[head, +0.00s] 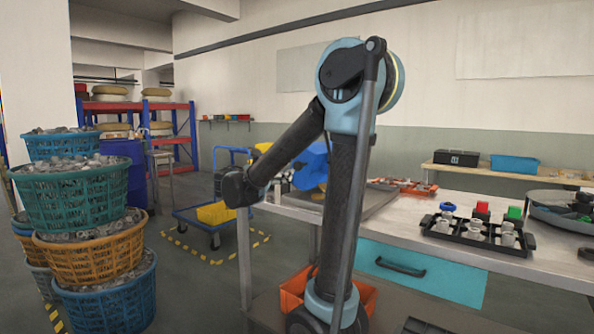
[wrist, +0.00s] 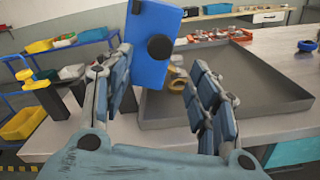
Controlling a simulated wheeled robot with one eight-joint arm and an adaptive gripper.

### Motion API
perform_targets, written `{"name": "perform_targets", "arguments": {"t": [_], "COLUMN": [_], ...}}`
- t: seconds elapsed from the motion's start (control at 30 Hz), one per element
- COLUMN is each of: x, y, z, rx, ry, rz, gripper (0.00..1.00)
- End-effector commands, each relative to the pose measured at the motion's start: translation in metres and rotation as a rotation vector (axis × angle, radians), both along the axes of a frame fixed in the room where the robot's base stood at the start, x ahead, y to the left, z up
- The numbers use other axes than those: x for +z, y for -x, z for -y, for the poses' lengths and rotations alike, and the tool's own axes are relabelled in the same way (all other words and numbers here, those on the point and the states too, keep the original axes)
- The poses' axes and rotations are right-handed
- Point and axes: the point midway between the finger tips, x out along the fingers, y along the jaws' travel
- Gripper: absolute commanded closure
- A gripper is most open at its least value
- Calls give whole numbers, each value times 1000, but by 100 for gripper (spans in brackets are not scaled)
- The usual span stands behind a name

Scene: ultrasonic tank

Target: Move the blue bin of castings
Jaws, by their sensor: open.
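A blue box-shaped thing (wrist: 152,38) with a round black part stands tilted just beyond my gripper's fingers in the wrist view. In the head view the blue thing (head: 311,166) shows partly behind my arm, by the grey tray. I cannot tell whether it is the bin, since no castings show inside it. My gripper (wrist: 160,105) is open, its fingers on either side of a gap with nothing clearly held. I cannot tell whether a finger touches the blue thing. In the head view my gripper is mostly hidden.
A shallow grey tray (wrist: 285,91) lies on the table. A black rack of parts (head: 476,236) stands right. Castings fill stacked baskets, including a teal one (head: 75,196) and a blue one (head: 108,303). Another blue bin (head: 515,164) sits on the back shelf. A blue cart (head: 204,225) stands beyond.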

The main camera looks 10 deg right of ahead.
Motion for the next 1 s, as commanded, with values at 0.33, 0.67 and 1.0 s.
{"name": "perform_targets", "arguments": {"t": [0.33,0.67,1.0], "x": [0,0,0], "y": [-31,-59,-70], "z": [37,71,84], "rx": [-3,-2,0], "ry": [0,-1,-1], "rz": [0,0,1], "gripper": [46,46,46]}}
